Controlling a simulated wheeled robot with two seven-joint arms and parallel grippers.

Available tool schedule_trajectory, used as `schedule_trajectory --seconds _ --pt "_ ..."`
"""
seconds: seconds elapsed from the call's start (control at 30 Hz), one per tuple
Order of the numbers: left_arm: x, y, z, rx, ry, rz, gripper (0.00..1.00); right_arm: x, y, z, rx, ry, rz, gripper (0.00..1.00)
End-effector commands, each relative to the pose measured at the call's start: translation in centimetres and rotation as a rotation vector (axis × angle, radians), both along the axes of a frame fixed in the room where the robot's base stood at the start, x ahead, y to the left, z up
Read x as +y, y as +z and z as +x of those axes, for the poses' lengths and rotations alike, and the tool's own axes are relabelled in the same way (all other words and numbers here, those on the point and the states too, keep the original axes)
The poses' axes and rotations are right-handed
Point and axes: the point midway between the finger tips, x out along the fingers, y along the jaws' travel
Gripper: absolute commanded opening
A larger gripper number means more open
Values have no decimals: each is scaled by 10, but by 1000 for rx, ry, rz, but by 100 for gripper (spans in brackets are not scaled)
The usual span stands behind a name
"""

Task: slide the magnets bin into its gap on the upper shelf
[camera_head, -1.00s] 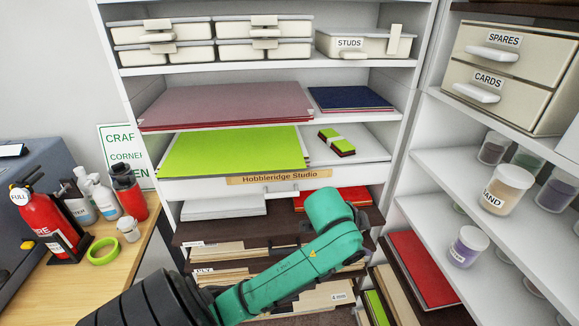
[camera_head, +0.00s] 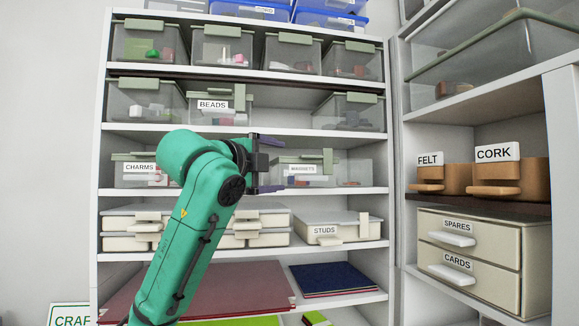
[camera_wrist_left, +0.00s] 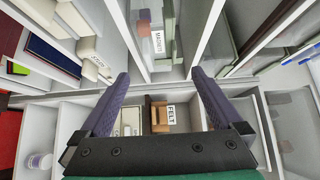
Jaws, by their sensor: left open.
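The magnets bin (camera_head: 322,171), clear with a green lid and handle and a white label, sits on the shelf below the BEADS row, right of the CHARMS bin (camera_head: 139,170). Its label also shows in the left wrist view (camera_wrist_left: 157,42). My left gripper (camera_head: 275,163) is in front of that shelf, at the bin's left end, fingers spread one above the other and pointing right. In the left wrist view the open fingers (camera_wrist_left: 160,76) have nothing between them. The gap (camera_head: 286,108) on the upper shelf lies between the BEADS bin (camera_head: 217,104) and another clear bin (camera_head: 349,111).
Shelf boards (camera_head: 240,132) bound the gap above and below. Clear bins (camera_head: 222,48) fill the row above. Below stand cream drawers and the STUDS box (camera_head: 331,228). At right, a side unit holds FELT (camera_head: 440,178) and CORK (camera_head: 497,173) boxes and SPARES drawers (camera_head: 480,237).

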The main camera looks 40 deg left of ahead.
Motion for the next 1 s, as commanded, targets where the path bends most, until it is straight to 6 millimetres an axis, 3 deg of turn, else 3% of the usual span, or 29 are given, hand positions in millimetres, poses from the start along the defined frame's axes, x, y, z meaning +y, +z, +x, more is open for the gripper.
schedule_trajectory --seconds 0.4,0.57,0.8,0.83,1.0 --pt "23 5 97 3 -1 -2 100 1 49 0 0 1 1 50" --pt "27 2 114 0 -1 -1 100 1 55 0 0 1 1 50" --pt "28 0 116 -1 0 0 100 1 53 0 -1 1 2 50" --pt "28 0 116 -1 0 0 96 1 53 0 -1 1 2 50" --pt "28 0 115 -1 0 -1 31 2 53 0 0 1 3 50"
